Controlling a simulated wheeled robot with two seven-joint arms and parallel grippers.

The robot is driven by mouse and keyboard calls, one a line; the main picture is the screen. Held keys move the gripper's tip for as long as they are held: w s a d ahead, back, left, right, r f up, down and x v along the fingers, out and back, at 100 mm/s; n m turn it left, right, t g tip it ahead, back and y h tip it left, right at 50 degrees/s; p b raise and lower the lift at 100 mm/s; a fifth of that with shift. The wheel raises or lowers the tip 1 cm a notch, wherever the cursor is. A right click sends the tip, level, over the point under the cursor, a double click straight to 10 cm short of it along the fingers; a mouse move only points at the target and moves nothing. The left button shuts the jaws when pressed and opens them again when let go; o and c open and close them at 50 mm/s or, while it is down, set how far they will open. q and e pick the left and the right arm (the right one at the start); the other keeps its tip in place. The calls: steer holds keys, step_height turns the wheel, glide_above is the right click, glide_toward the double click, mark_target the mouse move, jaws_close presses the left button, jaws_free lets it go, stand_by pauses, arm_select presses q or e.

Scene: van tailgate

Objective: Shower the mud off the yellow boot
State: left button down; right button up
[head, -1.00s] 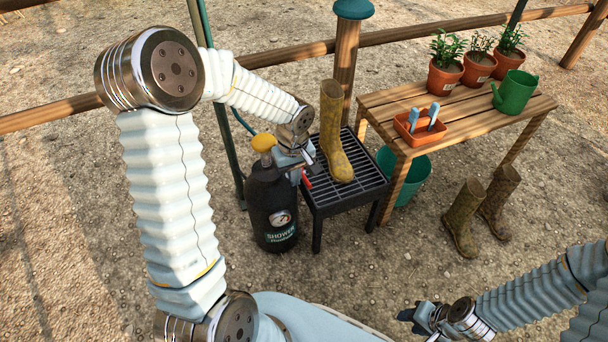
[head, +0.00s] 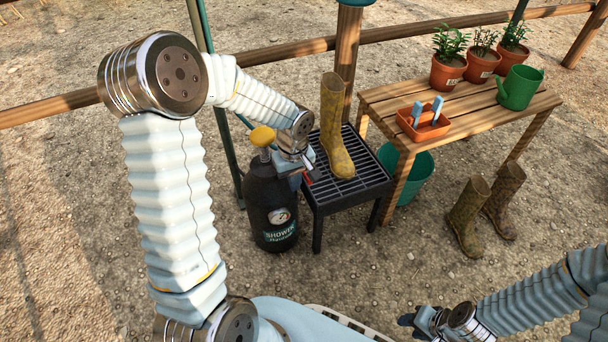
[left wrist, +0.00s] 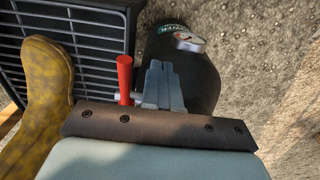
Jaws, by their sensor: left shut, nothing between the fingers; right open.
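The yellow boot (head: 335,130) stands upright on the black grate stand (head: 362,184), with brownish mud-like patches over its surface. The black shower tank (head: 268,205) with a yellow top stands on the ground left of the stand. My left gripper (head: 298,172) is between the tank and the grate, shut and empty. In the left wrist view its fingers (left wrist: 163,84) are closed just right of a red lever (left wrist: 124,80); whether they touch it I cannot tell. The boot (left wrist: 38,105) is at that view's left edge. My right gripper (head: 415,322) is open and empty at the bottom.
A wooden bench (head: 470,108) at right holds potted plants, a green watering can (head: 518,88) and an orange tool box (head: 424,124). A teal bucket (head: 408,178) stands beneath. Two muddy boots (head: 467,215) stand on open gravel. A wooden post and rail are behind the grate.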

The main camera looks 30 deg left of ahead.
arm_select(q)
steer(key=shift+w+f, duration=0.1)
steer(key=shift+f, duration=0.05)
steer(key=w+r+p, duration=0.1)
steer(key=w+d+r+p, duration=0.1)
steer(key=r, duration=0.1)
steer(key=w+d+r+p, duration=0.1)
steer(key=shift+r, duration=0.4)
steer(key=shift+f, duration=0.1)
stand_by(0.9)
steer(key=shift+w, duration=0.15)
steer(key=w+d+p, duration=0.1)
steer(key=w+d, duration=0.1)
steer(key=w, duration=0.4)
